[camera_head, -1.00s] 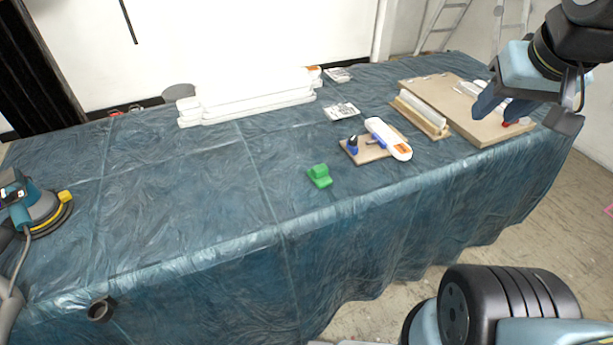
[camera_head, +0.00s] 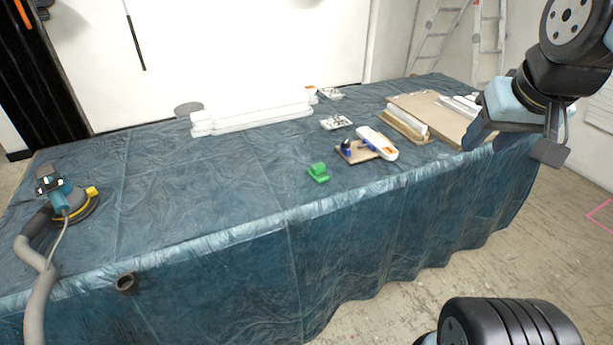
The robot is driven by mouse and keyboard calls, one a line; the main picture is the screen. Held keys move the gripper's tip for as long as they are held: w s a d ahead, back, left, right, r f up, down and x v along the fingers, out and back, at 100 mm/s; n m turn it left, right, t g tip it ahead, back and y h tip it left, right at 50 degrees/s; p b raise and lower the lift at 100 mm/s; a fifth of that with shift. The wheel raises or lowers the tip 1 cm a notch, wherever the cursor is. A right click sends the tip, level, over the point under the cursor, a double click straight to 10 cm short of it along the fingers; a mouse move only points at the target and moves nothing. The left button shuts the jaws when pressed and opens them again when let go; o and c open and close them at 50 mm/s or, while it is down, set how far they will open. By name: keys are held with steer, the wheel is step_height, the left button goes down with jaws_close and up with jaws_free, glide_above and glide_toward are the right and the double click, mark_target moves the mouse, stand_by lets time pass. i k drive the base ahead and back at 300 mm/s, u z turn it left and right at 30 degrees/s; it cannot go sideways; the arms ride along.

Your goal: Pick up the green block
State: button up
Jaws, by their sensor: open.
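The small green block (camera_head: 318,172) lies on the blue sheet-covered table (camera_head: 230,190), near the middle of its front half. It has a raised part at its back. My gripper (camera_head: 508,143) is at the upper right, in front of the boards at the table's right end. It is well to the right of the green block and does not touch it. Its fingers are apart with nothing seen between them.
A small board with a blue tool (camera_head: 347,147) and a white bottle (camera_head: 377,142) lie right of the block. White bars (camera_head: 250,118) lie behind. A sander (camera_head: 70,203) with a grey hose is at the left. The sheet left of the block is clear.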

mark_target(317, 171)
steer(key=z, duration=0.2)
steer(key=i, duration=0.85)
steer(key=u, duration=0.15)
